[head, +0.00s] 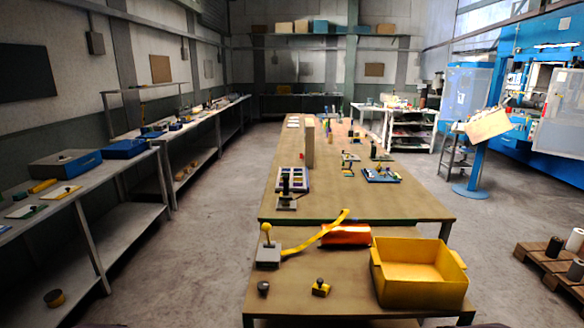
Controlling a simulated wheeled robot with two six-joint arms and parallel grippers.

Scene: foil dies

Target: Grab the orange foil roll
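The orange foil roll (346,235) lies on its side on the near end of the brown table, shiny and red-orange. Its left end is close to a yellow curved strip (318,236) that rises past it; I cannot tell whether they touch. Its right end is close to the back left corner of a yellow bin. Neither of my grippers shows in the head view.
The empty yellow bin (376,275) stands at the table's right. A grey block with a yellow-knobbed lever (268,254) stands left. Two small knobbed pieces, one grey (263,288) and one yellow (321,288), sit in front.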

